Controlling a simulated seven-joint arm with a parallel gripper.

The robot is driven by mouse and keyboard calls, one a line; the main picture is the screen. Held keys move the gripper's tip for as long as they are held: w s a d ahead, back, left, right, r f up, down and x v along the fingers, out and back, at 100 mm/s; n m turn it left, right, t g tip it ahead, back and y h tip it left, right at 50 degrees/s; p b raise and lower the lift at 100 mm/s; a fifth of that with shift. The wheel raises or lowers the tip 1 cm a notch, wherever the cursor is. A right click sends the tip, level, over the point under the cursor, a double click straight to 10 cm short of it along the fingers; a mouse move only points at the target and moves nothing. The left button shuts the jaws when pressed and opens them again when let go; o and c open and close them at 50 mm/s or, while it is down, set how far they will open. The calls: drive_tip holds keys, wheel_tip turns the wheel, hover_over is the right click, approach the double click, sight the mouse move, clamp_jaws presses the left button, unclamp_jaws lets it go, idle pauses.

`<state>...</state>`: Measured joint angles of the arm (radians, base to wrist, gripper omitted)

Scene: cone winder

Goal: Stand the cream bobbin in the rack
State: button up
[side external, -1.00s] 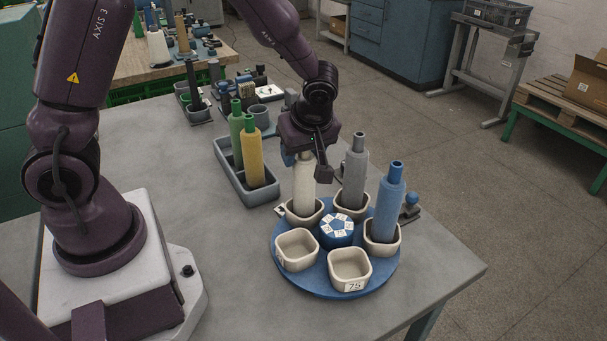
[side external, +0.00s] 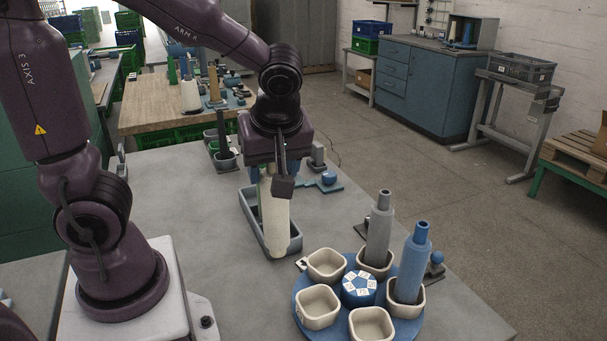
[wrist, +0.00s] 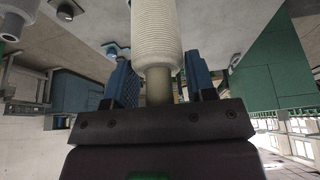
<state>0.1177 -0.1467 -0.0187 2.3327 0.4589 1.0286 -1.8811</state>
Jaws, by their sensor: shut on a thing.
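My gripper (side external: 272,172) is shut on the neck of the cream bobbin (side external: 274,215), which hangs nearly upright in the side view. In the wrist view the bobbin (wrist: 157,40) has its neck between the two blue fingers. The gripper and bobbin hide much of the tray's inside.
A blue turntable (side external: 335,327) with cream cups stands at the front right. A grey bobbin (side external: 379,232) and a blue bobbin (side external: 411,265) stand in two cups; the other cups look empty. Small fixtures (side external: 328,180) sit behind the rack. Bare table lies left of the rack.

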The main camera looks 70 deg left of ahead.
drive_tip(key=s+r, duration=0.3)
drive_tip(key=r, duration=0.4)
drive_tip(key=shift+d+r, duration=0.25)
drive_tip(key=shift+r, duration=0.1)
drive_tip(key=shift+s, duration=0.1)
